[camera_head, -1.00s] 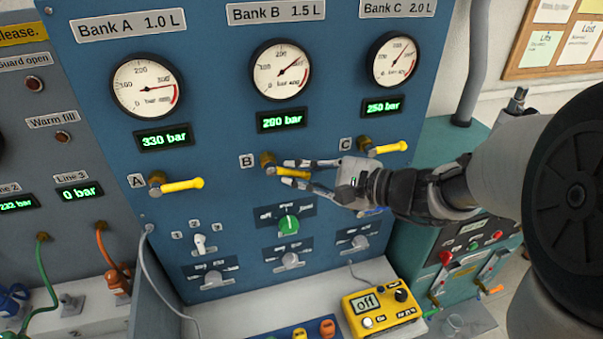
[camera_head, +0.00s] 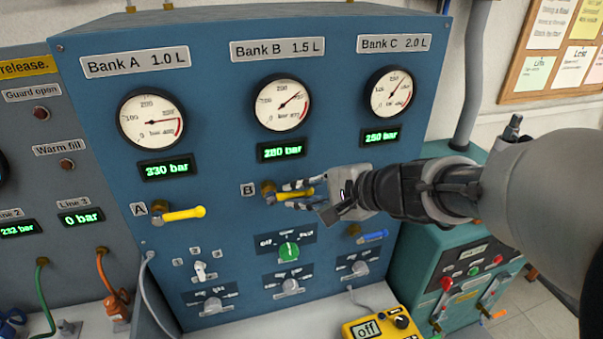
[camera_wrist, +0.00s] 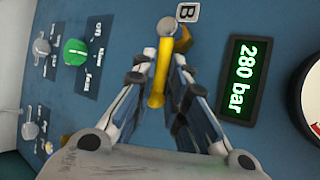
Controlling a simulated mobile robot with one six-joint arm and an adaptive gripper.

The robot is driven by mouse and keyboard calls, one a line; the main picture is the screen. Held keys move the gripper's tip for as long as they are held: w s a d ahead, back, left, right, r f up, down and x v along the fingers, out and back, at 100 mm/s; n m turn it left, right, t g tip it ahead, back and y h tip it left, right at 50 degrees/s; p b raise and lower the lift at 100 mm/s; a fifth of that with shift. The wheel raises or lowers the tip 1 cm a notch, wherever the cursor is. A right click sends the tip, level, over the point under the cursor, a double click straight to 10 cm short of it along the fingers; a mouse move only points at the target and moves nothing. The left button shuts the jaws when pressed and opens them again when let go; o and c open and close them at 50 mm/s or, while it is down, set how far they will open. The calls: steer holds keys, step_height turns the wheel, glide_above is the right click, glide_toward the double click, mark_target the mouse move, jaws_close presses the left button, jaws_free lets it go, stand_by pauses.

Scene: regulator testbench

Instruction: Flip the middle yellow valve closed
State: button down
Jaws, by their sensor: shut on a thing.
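The middle yellow valve, marked B, has its yellow handle (camera_head: 303,193) pointing right from a brass stem on the blue panel, roughly level. My gripper (camera_head: 283,194) reaches in from the right, with its fingers on either side of this handle. In the wrist view, the yellow handle (camera_wrist: 158,85) runs between the two fingers (camera_wrist: 163,82), which are shut on it. The round stem end shows beyond the fingertips, next to the B label. The fingers partly hide the handle in the head view.
A blue handle (camera_head: 373,236) is below my gripper. Knobs, including a green one (camera_head: 289,250), sit under valve B. A yellow meter (camera_head: 381,328) stands at the front.

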steer(key=c, duration=1.6)
jaws_free()
steer(key=v, duration=1.2)
